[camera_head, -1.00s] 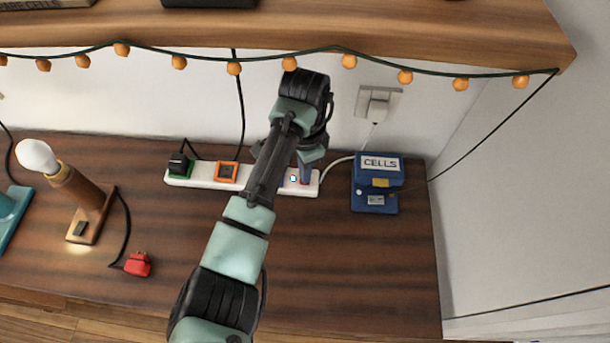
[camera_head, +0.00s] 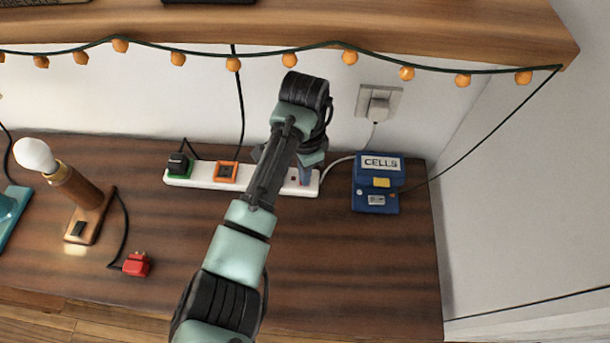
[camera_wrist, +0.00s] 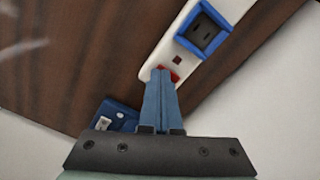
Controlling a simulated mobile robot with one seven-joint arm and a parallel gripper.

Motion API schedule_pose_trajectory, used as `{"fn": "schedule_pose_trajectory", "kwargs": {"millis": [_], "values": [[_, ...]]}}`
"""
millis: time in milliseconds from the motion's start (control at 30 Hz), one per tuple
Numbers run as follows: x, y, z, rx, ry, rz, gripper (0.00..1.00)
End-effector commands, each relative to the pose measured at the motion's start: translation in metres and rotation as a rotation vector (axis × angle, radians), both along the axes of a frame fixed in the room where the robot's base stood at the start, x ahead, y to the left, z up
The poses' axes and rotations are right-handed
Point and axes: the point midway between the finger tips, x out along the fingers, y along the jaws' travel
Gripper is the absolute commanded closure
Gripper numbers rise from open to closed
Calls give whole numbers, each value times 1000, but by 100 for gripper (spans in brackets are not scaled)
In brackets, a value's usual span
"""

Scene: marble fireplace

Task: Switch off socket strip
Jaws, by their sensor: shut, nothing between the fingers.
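The white socket strip (camera_head: 201,177) lies on the dark wooden top against the wall, partly hidden behind my arm. In the wrist view the strip (camera_wrist: 162,56) shows a blue-framed socket (camera_wrist: 204,35), a small dark red square (camera_wrist: 177,60) and a red switch (camera_wrist: 172,75) at its end. My gripper (camera_wrist: 161,72) is shut, with its blue fingertips over the red switch and hiding part of it. Contact is hard to judge. In the head view my gripper (camera_head: 305,180) is at the strip's right end.
A black plug (camera_head: 178,163) sits in the strip's green-framed socket, beside an empty orange-framed socket (camera_head: 226,171). A blue CELLS box (camera_head: 376,195) stands close right. A shelf with string lights (camera_head: 290,60) overhangs.

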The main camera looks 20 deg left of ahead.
Motion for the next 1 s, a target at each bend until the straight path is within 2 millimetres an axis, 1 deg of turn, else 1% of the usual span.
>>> {"fn": "schedule_pose_trajectory", "kwargs": {"millis": [67, 167, 1000], "values": [[-1, -1, -2, -1, 4, -1, 100], [-2, -1, 2, -2, 5, -1, 100], [-1, -1, 68, 0, 4, -2, 100]]}}
